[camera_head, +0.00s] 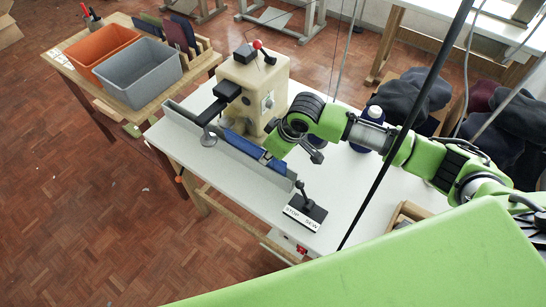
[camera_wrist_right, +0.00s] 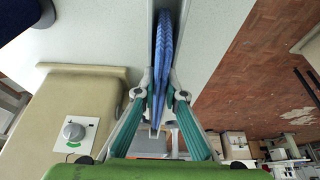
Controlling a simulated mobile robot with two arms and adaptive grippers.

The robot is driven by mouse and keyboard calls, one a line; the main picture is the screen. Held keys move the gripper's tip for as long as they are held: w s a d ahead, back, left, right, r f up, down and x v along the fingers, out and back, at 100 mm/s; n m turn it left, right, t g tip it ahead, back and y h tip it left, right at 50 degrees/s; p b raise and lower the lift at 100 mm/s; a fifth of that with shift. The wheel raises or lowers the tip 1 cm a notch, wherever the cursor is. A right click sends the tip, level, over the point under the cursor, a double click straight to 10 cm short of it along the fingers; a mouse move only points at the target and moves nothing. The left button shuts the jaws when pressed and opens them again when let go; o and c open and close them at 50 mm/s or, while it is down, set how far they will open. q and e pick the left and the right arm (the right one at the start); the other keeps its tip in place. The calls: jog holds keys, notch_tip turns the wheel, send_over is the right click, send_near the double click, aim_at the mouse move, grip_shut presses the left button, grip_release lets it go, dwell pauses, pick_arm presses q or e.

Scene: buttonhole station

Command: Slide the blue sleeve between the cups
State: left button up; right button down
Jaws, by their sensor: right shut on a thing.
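The blue sleeve (camera_head: 241,143) is a long, narrow, folded piece standing on edge along the grey rail of the white table. In the right wrist view the sleeve (camera_wrist_right: 164,45) runs up from between the fingers. My right gripper (camera_head: 268,158) is shut on the sleeve near its right end; its teal fingers (camera_wrist_right: 160,88) press on both sides of it. A round grey cup (camera_head: 208,138) sits beside the rail near the sleeve's left end, below the machine's black arm. Whether the sleeve's far end is inside the cup is too small to tell. My left gripper is out of view.
The beige machine (camera_head: 262,88) with a red-knobbed lever stands behind the rail (camera_head: 262,184). A black lever on a STOP/SEW plate (camera_head: 304,212) stands at the rail's right end. A blue bottle (camera_head: 372,118) stands behind my arm. Orange (camera_head: 101,47) and grey bins (camera_head: 137,72) are at left.

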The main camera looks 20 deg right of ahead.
aim_at(259, 148)
jog(key=shift+w+a, duration=1.2)
jog(key=shift+w, duration=0.25)
jog(key=c, duration=2)
grip_release()
jog(key=v, duration=1.2)
